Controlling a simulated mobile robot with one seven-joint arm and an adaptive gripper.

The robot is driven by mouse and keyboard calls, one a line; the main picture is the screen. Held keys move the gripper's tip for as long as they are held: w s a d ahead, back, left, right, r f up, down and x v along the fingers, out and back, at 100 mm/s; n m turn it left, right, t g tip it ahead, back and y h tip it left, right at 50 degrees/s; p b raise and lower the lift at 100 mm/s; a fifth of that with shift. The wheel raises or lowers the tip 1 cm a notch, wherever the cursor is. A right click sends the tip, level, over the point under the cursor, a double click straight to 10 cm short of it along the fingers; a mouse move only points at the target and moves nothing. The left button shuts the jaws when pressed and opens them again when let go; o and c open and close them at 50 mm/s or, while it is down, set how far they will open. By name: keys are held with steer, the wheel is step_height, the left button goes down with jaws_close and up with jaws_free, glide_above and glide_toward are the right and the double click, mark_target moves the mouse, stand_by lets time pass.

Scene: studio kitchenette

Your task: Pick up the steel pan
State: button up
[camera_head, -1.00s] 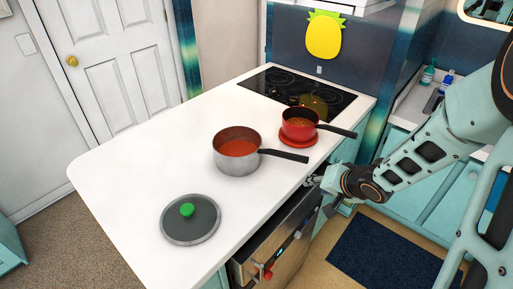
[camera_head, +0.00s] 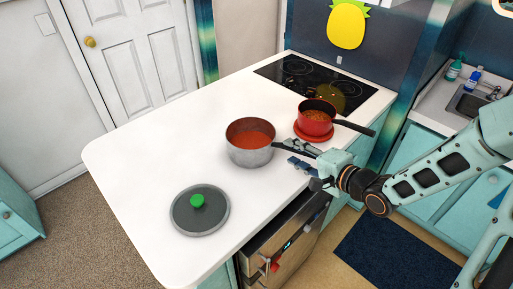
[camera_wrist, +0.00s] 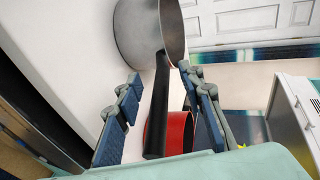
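The steel pan (camera_head: 249,155) stands upright on the white counter, with red-orange contents and a black handle pointing right. It also shows in the wrist view (camera_wrist: 138,38), its black handle (camera_wrist: 158,110) running down between my fingers. My gripper (camera_head: 296,155) is at the counter's front edge, at the handle. In the wrist view my gripper (camera_wrist: 160,105) is open, one blue-padded finger on each side of the handle, with gaps visible. The handle's far end lies close to the gripper's palm.
A red pan (camera_head: 315,121) on a red trivet (camera_head: 299,134) stands close behind the handle; it also shows in the wrist view (camera_wrist: 178,132). A grey lid with a green knob (camera_head: 184,217) lies at the front left. A black cooktop (camera_head: 345,98) is at the back. The counter's left side is clear.

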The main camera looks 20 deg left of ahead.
mark_target(280, 146)
steer(key=x, duration=0.4)
steer(key=shift+s+a, duration=0.15)
steer(key=shift+a, duration=0.3)
steer(key=shift+w+a+f, duration=0.1)
steer(key=shift+w+a, duration=0.1)
steer(key=shift+a, duration=0.1)
jaws_close()
